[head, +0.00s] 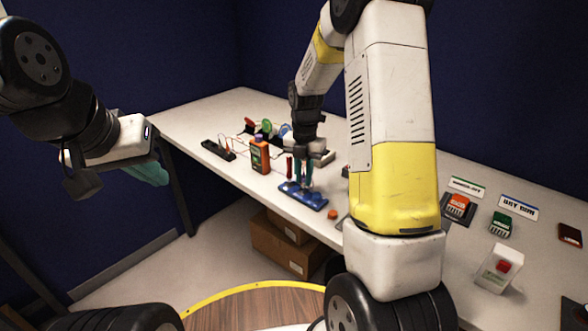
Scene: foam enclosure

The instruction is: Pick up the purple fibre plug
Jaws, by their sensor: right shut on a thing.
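My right gripper (304,186) reaches down from the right arm, with its teal fingers low over a blue tray-like block (314,203) at the table's near edge. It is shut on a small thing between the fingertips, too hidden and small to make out. I cannot pick out the purple fibre plug for certain in this view. My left gripper (153,174) hangs at the left, away from the table things, its teal fingers seen from the side; I cannot tell whether it is open.
An orange meter (260,157) with leads and a black strip (217,149) stand left of the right gripper. An orange cap (332,214) lies right of the blue block. Cardboard boxes (279,248) sit below the table.

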